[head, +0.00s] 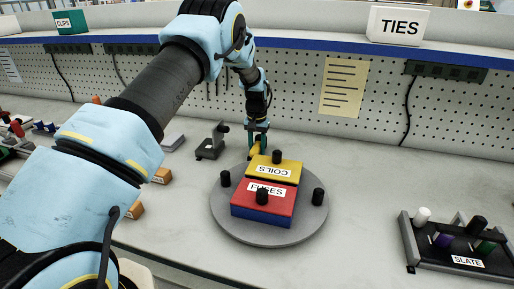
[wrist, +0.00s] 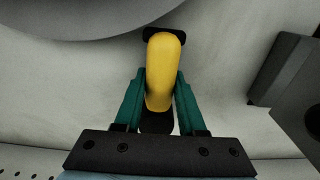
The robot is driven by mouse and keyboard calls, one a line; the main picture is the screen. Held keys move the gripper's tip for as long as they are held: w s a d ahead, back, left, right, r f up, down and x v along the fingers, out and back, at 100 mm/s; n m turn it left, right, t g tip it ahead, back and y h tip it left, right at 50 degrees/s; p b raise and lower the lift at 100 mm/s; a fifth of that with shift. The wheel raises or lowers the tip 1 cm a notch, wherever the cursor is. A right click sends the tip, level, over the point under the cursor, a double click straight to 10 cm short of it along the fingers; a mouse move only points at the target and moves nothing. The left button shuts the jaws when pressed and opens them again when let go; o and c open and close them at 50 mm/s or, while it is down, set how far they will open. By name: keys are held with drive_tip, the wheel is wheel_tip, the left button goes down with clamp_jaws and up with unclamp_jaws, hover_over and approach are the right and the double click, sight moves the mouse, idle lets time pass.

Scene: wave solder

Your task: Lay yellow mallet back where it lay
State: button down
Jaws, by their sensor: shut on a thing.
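The yellow mallet (wrist: 162,75) is between the two green fingers of my gripper (wrist: 160,92) in the wrist view, with its yellow part gripped and dark ends showing beyond it. In the head view my gripper (head: 258,138) is behind the round grey turntable, with a bit of the yellow mallet (head: 254,150) showing below the fingers. The boxes on the turntable partly hide that spot. I cannot tell whether the mallet touches the bench.
The grey turntable (head: 230,217) bears a yellow COILS box (head: 262,170), a red FUSES box (head: 280,195) and black knobs. A dark stand (head: 211,146) is left of my gripper. A SLATE rack (head: 425,255) stands at right. The bench between turntable and rack is clear.

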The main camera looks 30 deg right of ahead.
sight(257, 144)
drive_tip(key=shift+f+b, duration=0.35)
drive_tip(key=shift+f, duration=0.15)
idle(0.4)
drive_tip(key=shift+c, duration=2.1)
unclamp_jaws()
wheel_tip(257, 144, up, 11)
drive_tip(key=b, duration=0.3)
drive_tip(key=shift+s+f, duration=0.1)
